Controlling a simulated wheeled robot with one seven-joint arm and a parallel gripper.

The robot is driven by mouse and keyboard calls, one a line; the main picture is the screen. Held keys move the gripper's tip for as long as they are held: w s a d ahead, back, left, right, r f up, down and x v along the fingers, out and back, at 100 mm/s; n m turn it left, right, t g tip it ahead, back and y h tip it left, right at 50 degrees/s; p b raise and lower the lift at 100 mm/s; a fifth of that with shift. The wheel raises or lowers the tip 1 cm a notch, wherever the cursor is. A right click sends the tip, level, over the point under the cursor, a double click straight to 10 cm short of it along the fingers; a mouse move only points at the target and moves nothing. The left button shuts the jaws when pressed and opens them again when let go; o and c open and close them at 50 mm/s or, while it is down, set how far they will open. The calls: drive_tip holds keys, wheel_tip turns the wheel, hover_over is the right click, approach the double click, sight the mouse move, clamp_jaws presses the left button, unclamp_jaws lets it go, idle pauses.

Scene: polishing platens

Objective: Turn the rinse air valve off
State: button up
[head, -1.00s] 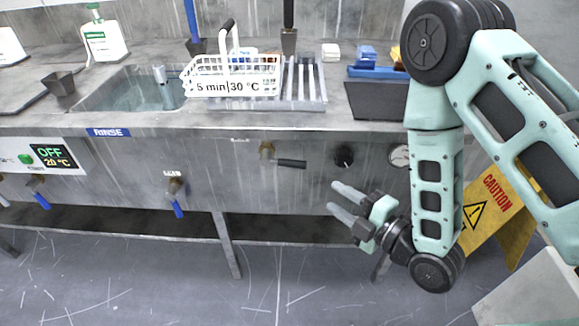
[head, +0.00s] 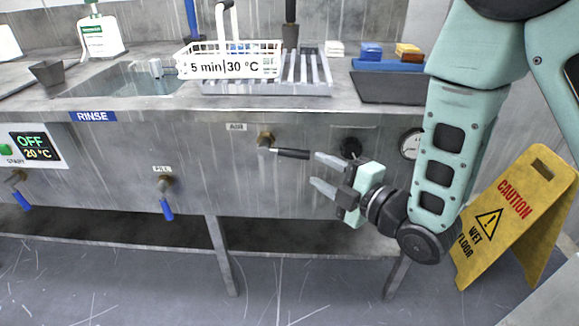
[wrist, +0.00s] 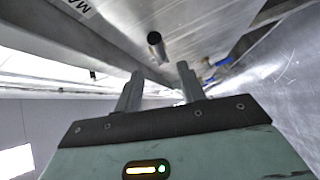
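The air valve (head: 264,140) sits on the front panel beside a small AIR label (head: 236,127). Its black handle (head: 291,153) points to the right, nearly level. My gripper (head: 317,170) is open and empty, just right of the handle's free end. In the head view its upper fingertip is near the handle's tip and the lower one is below it. In the wrist view, the handle's round dark end (wrist: 155,39) shows just beyond the gap between my two fingers (wrist: 159,72), apart from them.
A black knob (head: 351,147) and a gauge (head: 411,144) are right of the valve. The FILL valve (head: 164,185), with a blue handle, is to the left. A white basket (head: 229,60) stands above on the counter. A yellow caution sign (head: 520,212) stands at right.

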sight(295, 156)
drive_tip(key=shift+w+a+f+b, duration=0.25)
drive_tip(key=shift+w+a+b, duration=0.25)
drive_tip(key=shift+b, duration=2.25)
drive_tip(key=x, duration=0.8)
drive_tip(key=shift+w+a+r+b, duration=0.2)
drive_tip(key=shift+w+r+b, duration=0.05)
drive_tip(key=shift+r+b, duration=0.1)
drive_tip(key=shift+f, duration=0.1)
clamp_jaws()
